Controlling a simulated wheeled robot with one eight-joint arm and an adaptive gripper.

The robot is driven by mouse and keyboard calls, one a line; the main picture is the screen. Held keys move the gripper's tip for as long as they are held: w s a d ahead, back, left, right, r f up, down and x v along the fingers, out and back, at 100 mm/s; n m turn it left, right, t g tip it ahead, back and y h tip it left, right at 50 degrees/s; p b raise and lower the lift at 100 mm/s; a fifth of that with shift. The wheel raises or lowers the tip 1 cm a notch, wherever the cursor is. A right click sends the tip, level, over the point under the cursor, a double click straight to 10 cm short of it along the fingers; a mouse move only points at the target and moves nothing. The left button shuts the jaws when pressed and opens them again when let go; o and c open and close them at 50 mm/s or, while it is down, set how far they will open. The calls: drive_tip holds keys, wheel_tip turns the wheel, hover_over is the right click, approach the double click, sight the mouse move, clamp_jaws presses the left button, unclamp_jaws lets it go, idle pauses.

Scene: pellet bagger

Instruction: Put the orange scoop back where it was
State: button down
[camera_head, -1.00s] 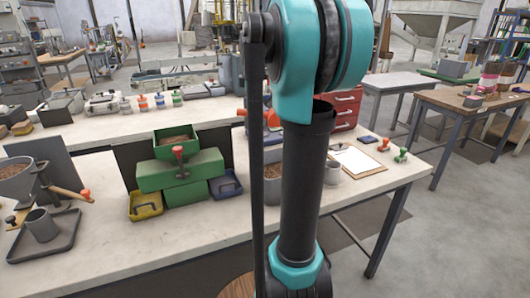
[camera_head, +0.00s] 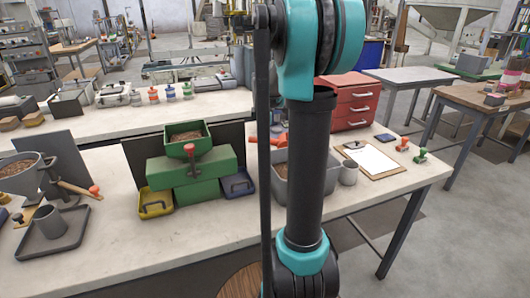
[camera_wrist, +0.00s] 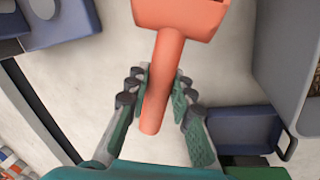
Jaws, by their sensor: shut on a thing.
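The orange scoop (camera_wrist: 165,75) is in my gripper (camera_wrist: 160,105) in the wrist view. The fingers are shut on its handle from both sides. The scoop's bowl is at the top edge and partly cut off. A pale worktop (camera_wrist: 110,50) lies below it. In the head view my upright arm hides the gripper. An orange piece (camera_head: 280,140) shows beside the arm above a grey bin (camera_head: 280,160); I cannot tell whether it is the held scoop. The grey bin is partly behind my arm.
A grey tray (camera_head: 30,248) with a cup (camera_head: 49,222) is at left. A clipboard (camera_head: 372,160) and grey mug (camera_head: 348,172) are at right. The front middle is clear.

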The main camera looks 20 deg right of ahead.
drive_tip(key=shift+f, duration=2.5)
drive_tip(key=shift+f, duration=0.1)
drive_tip(key=c, duration=1.3)
unclamp_jaws()
drive_tip(key=r, duration=0.4)
drive_tip(key=s+r, duration=0.1)
drive_tip(key=r, duration=0.3)
drive_tip(key=s+a+r, duration=0.1)
drive_tip(key=r, duration=0.3)
drive_tip(key=shift+s, duration=0.15)
